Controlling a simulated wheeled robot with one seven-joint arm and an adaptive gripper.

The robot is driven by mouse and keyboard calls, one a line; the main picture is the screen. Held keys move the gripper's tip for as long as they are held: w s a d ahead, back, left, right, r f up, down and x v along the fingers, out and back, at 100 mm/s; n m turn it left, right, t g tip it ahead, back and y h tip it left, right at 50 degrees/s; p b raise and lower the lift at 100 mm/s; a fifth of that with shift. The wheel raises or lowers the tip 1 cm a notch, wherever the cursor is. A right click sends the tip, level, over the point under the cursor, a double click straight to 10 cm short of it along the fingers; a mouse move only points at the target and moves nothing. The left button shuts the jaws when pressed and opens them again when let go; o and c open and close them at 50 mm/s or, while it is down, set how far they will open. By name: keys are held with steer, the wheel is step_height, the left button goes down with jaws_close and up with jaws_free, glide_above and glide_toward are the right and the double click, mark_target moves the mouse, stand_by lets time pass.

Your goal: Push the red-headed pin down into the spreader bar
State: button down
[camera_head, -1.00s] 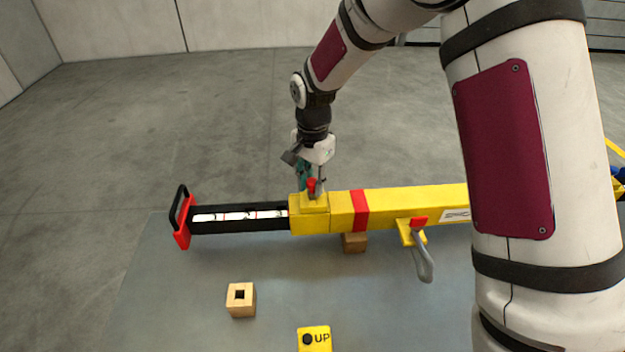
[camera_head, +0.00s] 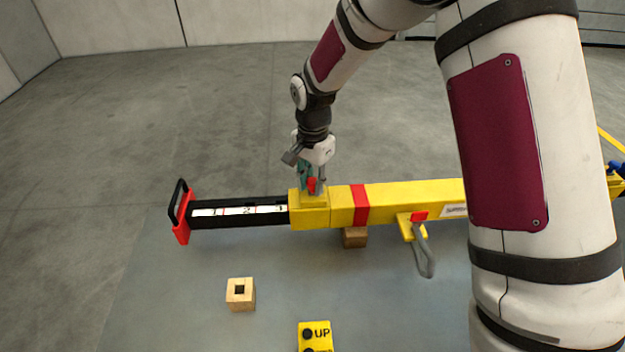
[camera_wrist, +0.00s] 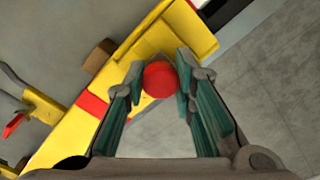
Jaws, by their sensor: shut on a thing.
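The yellow spreader bar (camera_head: 400,198) lies across the grey table, with a black inner bar (camera_head: 240,212) marked with numbers sticking out at its left end. The red-headed pin (camera_head: 311,185) stands at the yellow block on top of the bar's left end. In the wrist view its round red head (camera_wrist: 159,79) sits between my fingertips. My gripper (camera_head: 312,183) points down over the block and is shut on the red head. The pin's shaft is hidden, so I cannot tell how deep it sits.
A wooden block with a square hole (camera_head: 240,294) and a yellow UP control box (camera_head: 315,337) lie on the table in front. A wooden support (camera_head: 354,237) is under the bar. A grey lever (camera_head: 424,255) hangs from the bar's front side.

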steer(key=c, duration=1.2)
jaws_free()
steer(key=shift+c, duration=0.2)
step_height(320, 180, up, 12)
